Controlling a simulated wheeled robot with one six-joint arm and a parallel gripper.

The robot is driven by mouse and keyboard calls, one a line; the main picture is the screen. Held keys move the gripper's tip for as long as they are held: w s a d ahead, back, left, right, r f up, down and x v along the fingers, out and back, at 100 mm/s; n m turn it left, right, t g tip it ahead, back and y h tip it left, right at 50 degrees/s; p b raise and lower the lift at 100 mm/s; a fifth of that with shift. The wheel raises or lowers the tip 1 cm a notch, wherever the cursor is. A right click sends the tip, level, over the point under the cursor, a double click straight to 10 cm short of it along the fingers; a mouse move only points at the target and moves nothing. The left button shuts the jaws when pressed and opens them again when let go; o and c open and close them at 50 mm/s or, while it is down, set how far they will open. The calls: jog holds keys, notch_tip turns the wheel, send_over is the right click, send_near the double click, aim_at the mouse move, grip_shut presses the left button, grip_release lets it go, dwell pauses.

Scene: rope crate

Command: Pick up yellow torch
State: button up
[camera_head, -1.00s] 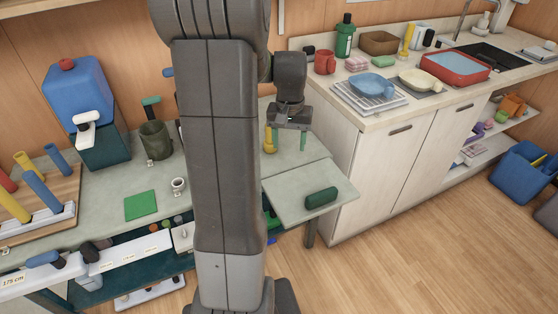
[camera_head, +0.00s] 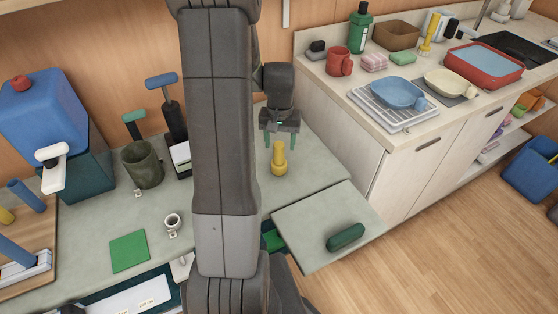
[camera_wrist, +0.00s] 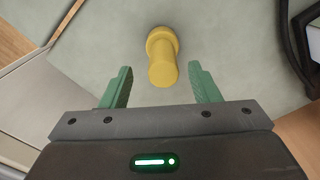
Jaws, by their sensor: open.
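The yellow torch (camera_head: 279,158) stands upright on the grey-green worktop (camera_head: 330,166), just right of my arm in the head view. In the wrist view the torch (camera_wrist: 162,56) lies ahead of my open green fingers, centred between them and a little beyond their tips. My gripper (camera_head: 280,138) points down, behind and above the torch in the head view.
A lower flap (camera_head: 310,222) with a dark green cylinder (camera_head: 345,237) juts out in front. A white cabinet (camera_head: 345,130) bounds the worktop on the right.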

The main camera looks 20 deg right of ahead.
aim_at(279, 158)
jog(key=shift+w+a+f, duration=0.1)
jog(key=shift+f, duration=1.1)
jog(key=shift+w+f, duration=0.1)
jog(key=shift+f, duration=1.05)
grip_shut()
